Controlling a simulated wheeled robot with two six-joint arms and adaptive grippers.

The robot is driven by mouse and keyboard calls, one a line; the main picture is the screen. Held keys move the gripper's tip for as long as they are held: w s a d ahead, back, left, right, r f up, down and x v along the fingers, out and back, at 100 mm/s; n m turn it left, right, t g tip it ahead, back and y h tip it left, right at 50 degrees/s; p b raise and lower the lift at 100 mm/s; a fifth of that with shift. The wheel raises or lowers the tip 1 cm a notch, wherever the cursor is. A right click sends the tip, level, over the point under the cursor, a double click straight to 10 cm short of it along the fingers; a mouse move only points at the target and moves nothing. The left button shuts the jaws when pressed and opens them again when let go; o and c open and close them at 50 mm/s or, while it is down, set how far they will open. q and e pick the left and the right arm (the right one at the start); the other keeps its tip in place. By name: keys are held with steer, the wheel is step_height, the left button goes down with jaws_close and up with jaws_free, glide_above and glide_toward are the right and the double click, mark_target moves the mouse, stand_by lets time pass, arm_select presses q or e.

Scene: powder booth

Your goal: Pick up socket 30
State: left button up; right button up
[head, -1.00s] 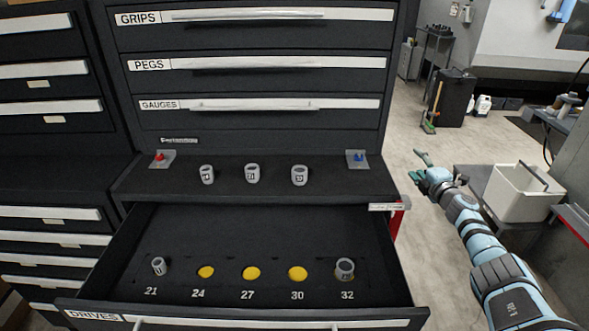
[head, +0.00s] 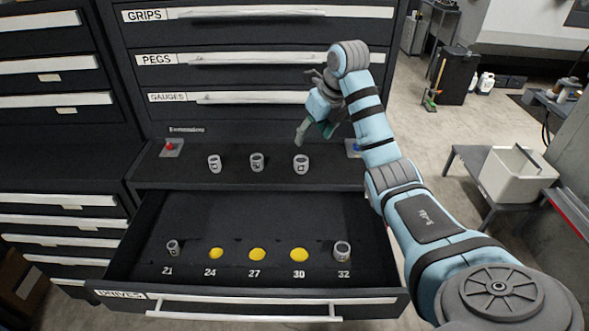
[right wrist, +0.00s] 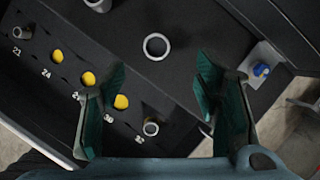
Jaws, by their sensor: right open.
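Three grey sockets stand upright on the ledge above the open drawer: a left one (head: 214,163), a middle one (head: 257,162) and a right one (head: 301,164). Their numbers are too small to read surely. My right gripper (head: 312,134) is open and empty, above and just behind the right socket. In the right wrist view a socket ring (right wrist: 146,50) shows beyond and between the spread fingers (right wrist: 160,68), not touched. The drawer's place marked 30 (head: 299,255) is an empty yellow recess. My left gripper is not in view.
Sockets stand at drawer places 21 (head: 172,248) and 32 (head: 342,251); yellow recesses 24 (head: 215,254) and 27 (head: 257,255) are empty. A red button (head: 170,147) and a blue knob (right wrist: 261,70) flank the ledge. A white bin (head: 520,175) stands right.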

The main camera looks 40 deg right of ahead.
mark_target(302, 159)
steer(key=x, duration=0.8)
steer(key=s+x, duration=0.1)
steer(key=x, duration=0.2)
steer(key=shift+w+a+f+p, duration=0.2)
steer(key=shift+f+p, duration=0.2)
steer(key=shift+f, duration=0.2)
jaws_close()
steer(key=shift+r, duration=0.1)
step_height(302, 159, up, 20)
steer(key=p, duration=0.1)
steer(key=shift+p, duration=0.35)
